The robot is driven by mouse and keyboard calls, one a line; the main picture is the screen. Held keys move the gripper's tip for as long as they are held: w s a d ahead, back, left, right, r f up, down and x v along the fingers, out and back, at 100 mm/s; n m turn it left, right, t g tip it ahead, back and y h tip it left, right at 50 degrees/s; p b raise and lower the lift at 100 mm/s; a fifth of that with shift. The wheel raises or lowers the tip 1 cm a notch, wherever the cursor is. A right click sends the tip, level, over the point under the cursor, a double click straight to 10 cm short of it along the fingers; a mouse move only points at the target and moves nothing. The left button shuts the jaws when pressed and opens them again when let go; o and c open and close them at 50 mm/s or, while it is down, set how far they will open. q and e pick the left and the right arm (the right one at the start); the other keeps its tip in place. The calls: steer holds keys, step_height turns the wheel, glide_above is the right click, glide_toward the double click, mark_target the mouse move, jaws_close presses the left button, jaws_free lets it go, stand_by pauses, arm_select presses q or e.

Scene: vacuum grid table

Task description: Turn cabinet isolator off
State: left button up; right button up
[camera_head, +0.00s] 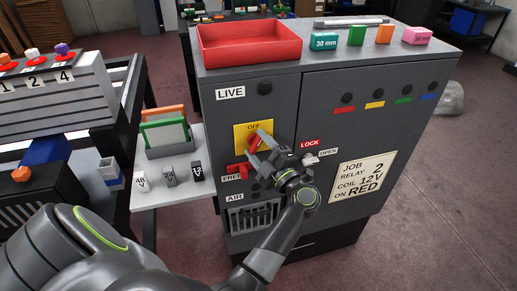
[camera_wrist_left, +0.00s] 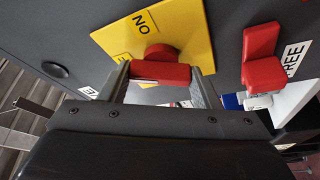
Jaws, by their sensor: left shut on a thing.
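The cabinet isolator is a red handle (camera_head: 253,141) on a yellow plate (camera_head: 240,131) on the grey cabinet's front. OFF is printed at the plate's top in the head view. My left gripper (camera_head: 259,147) is at the handle and covers part of it and of the plate. In the left wrist view the red handle (camera_wrist_left: 161,73) sits between the two fingers of my left gripper (camera_wrist_left: 162,80), which are shut on it. The word ON shows on the yellow plate (camera_wrist_left: 185,25) there. The handle looks tilted in the head view. My right gripper is not in view.
A red lever (camera_head: 237,169) marked FREE sits just left of my gripper, and a LOCK/OPEN latch (camera_head: 310,159) to its right. A vent grille (camera_head: 252,217) is below. A red tray (camera_head: 250,45) and several small blocks stand on the cabinet top. A side shelf (camera_head: 160,195) stands left.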

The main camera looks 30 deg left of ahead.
arm_select(q)
steer(key=n, duration=0.2)
steer(key=n+g+h+b, duration=0.1)
steer(key=n, duration=0.2)
steer(key=shift+h, duration=0.3)
steer(key=shift+n, duration=0.5)
steer(key=o, duration=1)
